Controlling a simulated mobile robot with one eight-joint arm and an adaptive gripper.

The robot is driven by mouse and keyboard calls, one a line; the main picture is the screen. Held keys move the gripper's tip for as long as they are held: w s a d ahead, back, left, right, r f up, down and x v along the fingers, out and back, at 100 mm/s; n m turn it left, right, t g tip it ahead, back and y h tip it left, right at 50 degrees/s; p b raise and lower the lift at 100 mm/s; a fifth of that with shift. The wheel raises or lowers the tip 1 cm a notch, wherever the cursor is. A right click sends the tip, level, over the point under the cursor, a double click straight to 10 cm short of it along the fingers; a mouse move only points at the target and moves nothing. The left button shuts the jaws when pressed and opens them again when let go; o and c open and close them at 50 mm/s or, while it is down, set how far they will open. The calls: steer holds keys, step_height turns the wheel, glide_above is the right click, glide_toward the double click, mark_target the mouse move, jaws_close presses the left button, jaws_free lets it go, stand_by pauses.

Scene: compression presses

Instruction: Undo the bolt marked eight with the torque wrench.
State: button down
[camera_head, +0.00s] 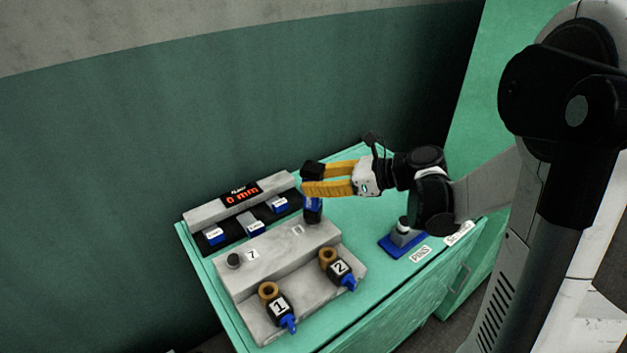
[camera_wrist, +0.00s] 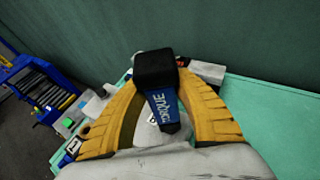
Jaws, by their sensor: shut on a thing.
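The torque wrench (camera_head: 313,206) is blue with a black top and stands about upright over the right end of the grey block's raised step. My gripper (camera_head: 311,180) has its yellow fingers shut around the wrench's upper part. In the wrist view the wrench (camera_wrist: 163,104) shows its TORQUE lettering between the fingers. A small label (camera_head: 297,230) beside the wrench's foot is too small to read surely. The bolt there is hidden by the wrench, so I cannot tell whether the wrench sits on it. The bolt marked 7 (camera_head: 234,260) stands on the step's left end.
Two black-and-blue parts with brass-coloured rings, marked 1 (camera_head: 279,308) and 2 (camera_head: 339,269), stand on the lower step. Behind is a grey rack (camera_head: 197,215) with a 0 mm display and several blue pieces. A blue base (camera_head: 404,242) stands right on the green tabletop (camera_head: 364,208).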

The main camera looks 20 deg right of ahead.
mark_target(314, 166)
steer(key=shift+f+b, duration=0.25)
steer(key=shift+b, duration=0.05)
steer(key=shift+s+r, duration=0.1)
steer(key=shift+r, duration=0.2)
stand_by(2.2)
steer(key=shift+r, duration=0.15)
steer(key=shift+r+p, duration=2.35)
steer(key=shift+r, duration=0.65)
